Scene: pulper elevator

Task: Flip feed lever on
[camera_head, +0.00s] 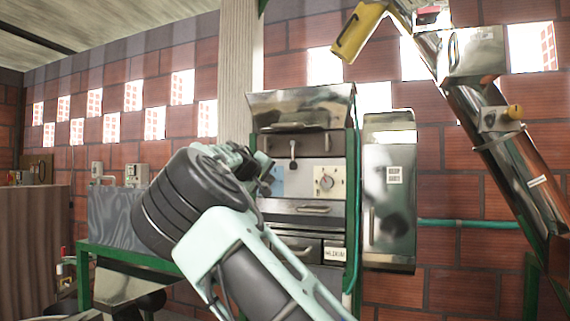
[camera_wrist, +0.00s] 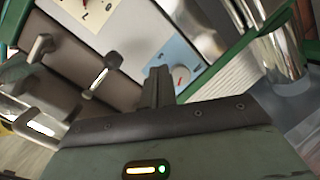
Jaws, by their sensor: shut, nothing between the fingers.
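No label confirms which is the feed lever. My gripper (camera_head: 268,184) is in front of the panel's left side, below and left of the lever. In the wrist view my fingers (camera_wrist: 158,76) are shut and empty, close to a blue plate (camera_wrist: 183,55) with a red-marked knob (camera_wrist: 181,76). Contact with it cannot be told.
A white dial plate (camera_head: 326,181) is right of my gripper. Drawers with handles (camera_head: 313,209) lie below the panel. A steel box (camera_head: 390,190) hangs at the right side. A slanted metal chute (camera_head: 510,150) rises further right. My arm hides part of the machine's lower left.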

